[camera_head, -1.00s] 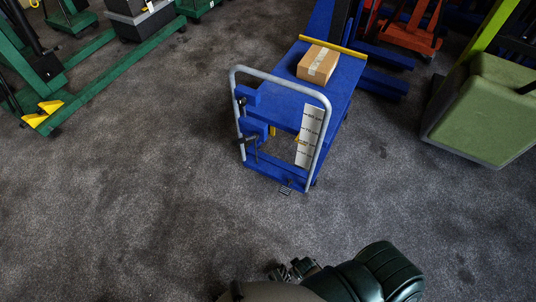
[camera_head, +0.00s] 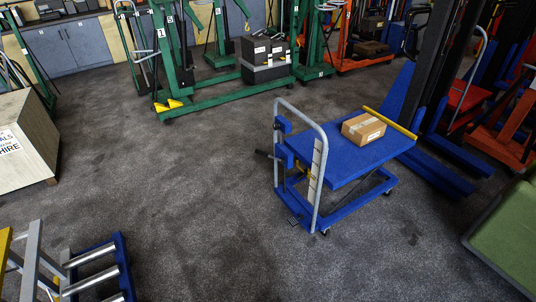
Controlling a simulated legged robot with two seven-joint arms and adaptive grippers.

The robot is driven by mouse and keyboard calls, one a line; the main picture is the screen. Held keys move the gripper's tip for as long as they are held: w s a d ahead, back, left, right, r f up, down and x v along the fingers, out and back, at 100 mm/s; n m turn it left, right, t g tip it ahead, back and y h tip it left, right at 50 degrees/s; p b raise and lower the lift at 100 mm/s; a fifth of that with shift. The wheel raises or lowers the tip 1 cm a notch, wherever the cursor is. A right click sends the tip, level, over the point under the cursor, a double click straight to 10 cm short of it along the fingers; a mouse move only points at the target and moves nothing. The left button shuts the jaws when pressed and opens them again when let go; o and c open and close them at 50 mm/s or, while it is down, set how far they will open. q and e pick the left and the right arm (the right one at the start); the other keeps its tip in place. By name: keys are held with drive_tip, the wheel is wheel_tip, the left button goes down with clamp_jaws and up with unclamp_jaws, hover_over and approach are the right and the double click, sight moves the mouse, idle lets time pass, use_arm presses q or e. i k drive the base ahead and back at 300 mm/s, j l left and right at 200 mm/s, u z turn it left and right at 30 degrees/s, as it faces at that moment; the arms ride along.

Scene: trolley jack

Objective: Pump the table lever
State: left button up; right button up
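The blue lift table (camera_head: 350,158) stands on the carpet right of the middle, with a grey tube handle (camera_head: 322,165) at its near left end. A small dark lever or pedal (camera_head: 294,220) shows low at the foot of the handle. Another dark bar (camera_head: 264,155) sticks out to the left at mid height of the handle. A cardboard box (camera_head: 363,128) rests on the blue top. Neither of my grippers is in view.
A green hoist frame (camera_head: 215,101) stands behind. A wooden crate (camera_head: 22,145) and a roller stand (camera_head: 95,268) are at the left. A green padded block (camera_head: 510,240) is at the right. Open carpet (camera_head: 190,200) lies left of the table.

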sight(280, 160)
drive_tip(key=k+l, duration=0.15)
drive_tip(key=i+l, duration=0.4)
drive_tip(key=i, duration=0.2)
drive_tip(key=i+l, duration=0.4)
drive_tip(key=i, duration=0.15)
drive_tip(key=i+l, duration=0.35)
drive_tip(key=i, duration=0.25)
drive_tip(key=i+l, duration=0.4)
drive_tip(key=i, duration=0.2)
